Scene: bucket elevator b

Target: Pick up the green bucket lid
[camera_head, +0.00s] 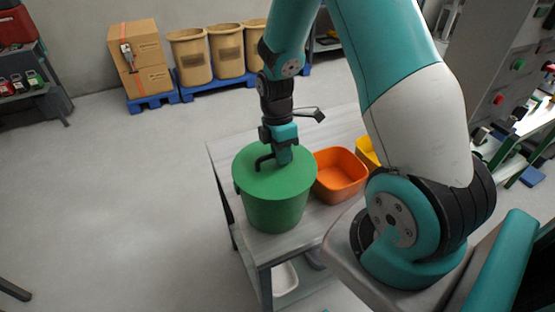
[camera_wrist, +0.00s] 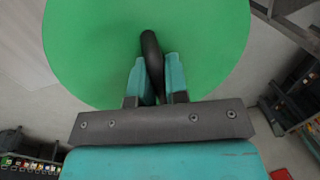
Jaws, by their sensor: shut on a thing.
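The green bucket (camera_head: 276,212) stands upright on the near left part of a grey table. Its flat round green lid (camera_head: 300,180) lies on top and seems to sit on the rim. My gripper (camera_head: 283,158) points down over the lid and is shut on the lid's black handle (camera_head: 263,160). In the wrist view, my gripper's teal fingers (camera_wrist: 155,80) are on either side of the black handle (camera_wrist: 151,50), and the green lid (camera_wrist: 90,45) fills the upper middle. The fingers hide part of the handle.
An orange bin (camera_head: 340,172) stands close to the right of the bucket, with a yellow bin (camera_head: 367,152) beyond it. The grey table (camera_head: 232,146) has bare room behind the bucket. Cardboard boxes (camera_head: 140,47) and tan barrels (camera_head: 190,58) stand on blue pallets farther back.

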